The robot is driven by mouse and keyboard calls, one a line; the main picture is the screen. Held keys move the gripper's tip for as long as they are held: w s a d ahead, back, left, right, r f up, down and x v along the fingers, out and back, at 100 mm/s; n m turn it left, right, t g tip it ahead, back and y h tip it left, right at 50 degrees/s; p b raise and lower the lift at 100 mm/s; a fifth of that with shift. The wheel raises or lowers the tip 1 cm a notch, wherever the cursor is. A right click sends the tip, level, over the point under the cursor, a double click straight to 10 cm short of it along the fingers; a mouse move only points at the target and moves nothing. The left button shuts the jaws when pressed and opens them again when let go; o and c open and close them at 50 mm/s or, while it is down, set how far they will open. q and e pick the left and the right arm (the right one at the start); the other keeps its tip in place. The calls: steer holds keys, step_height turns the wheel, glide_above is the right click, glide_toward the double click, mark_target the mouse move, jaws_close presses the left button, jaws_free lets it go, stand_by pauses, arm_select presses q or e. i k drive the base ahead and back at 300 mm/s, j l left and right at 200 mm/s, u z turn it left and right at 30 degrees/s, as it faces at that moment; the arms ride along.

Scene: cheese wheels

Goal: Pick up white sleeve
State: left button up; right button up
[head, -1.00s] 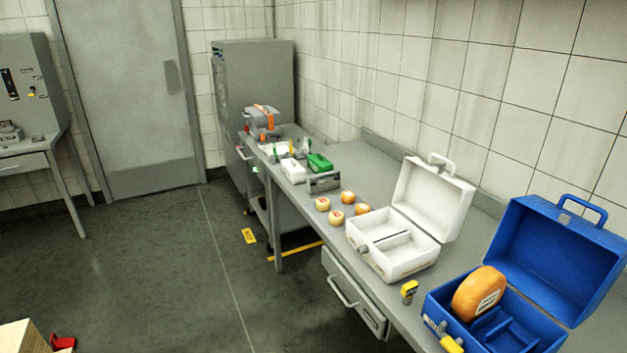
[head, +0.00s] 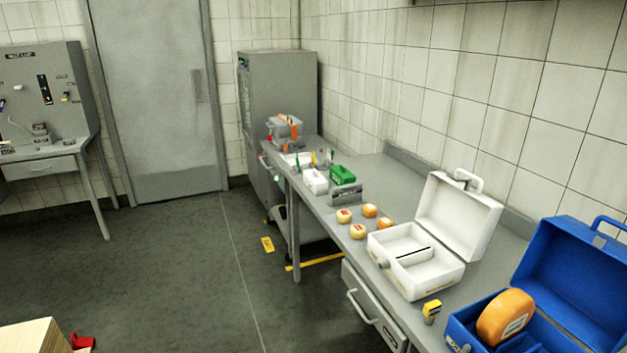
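No object is clearly recognisable as a white sleeve. A small white block-like item (head: 314,181) stands on the long grey bench, left of a green item (head: 343,174); whether it is the sleeve I cannot tell. Another flat white item (head: 297,159) lies just behind it, too small to make out. Neither of my grippers is in view.
The grey bench (head: 385,176) runs along the tiled wall. On it are an open white case (head: 459,277), an open blue case (head: 560,262) with an orange cheese wheel (head: 507,316), and several small cheeses (head: 358,231). The floor (head: 170,265) left of the bench is largely clear.

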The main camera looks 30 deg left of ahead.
mark_target(317, 184)
steer(key=i+j+u, duration=0.25)
steer(key=i+j, duration=1.1)
steer(key=j, duration=0.3)
steer(key=i+j+u, duration=0.3)
steer(key=i+j, duration=1.1)
steer(key=i+l, duration=0.05)
steer(key=i, duration=0.05)
